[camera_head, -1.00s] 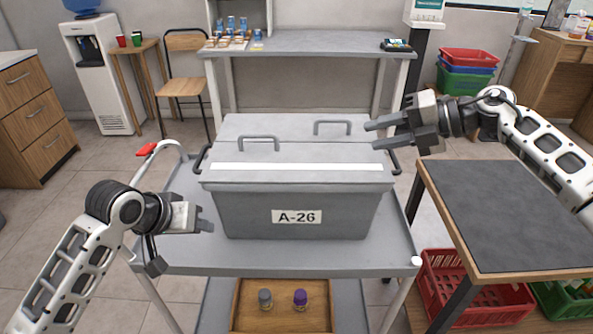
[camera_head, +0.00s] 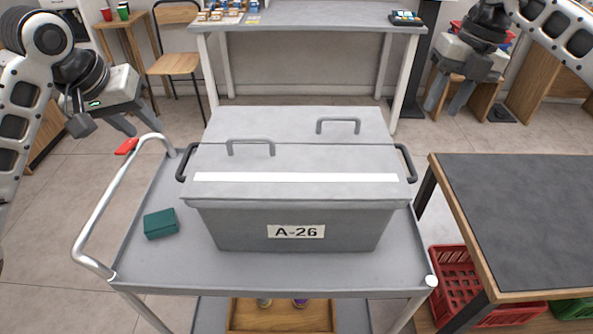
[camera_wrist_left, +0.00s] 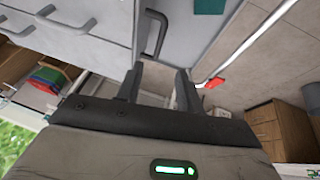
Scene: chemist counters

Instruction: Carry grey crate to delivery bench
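The grey crate (camera_head: 295,220), labelled A-26, sits lidded on the grey cart (camera_head: 160,258). Black side handles show at its left (camera_head: 187,163) and right (camera_head: 405,163) ends. My left gripper (camera_head: 105,127) is open and empty, raised to the left of the crate, apart from it. In the left wrist view my left gripper (camera_wrist_left: 158,82) has its fingers apart, with the crate (camera_wrist_left: 85,30) and its black handle (camera_wrist_left: 153,32) beyond. My right gripper (camera_head: 448,97) is open and empty, raised beyond the crate's right side. I cannot tell which bench is the delivery bench.
A dark-topped table (camera_head: 520,215) stands close right of the cart, with a red basket (camera_head: 457,283) beneath. A grey bench (camera_head: 300,18) stands behind. A small green box (camera_head: 161,223) lies on the cart near its push handle (camera_head: 105,205). Open floor lies between cart and bench.

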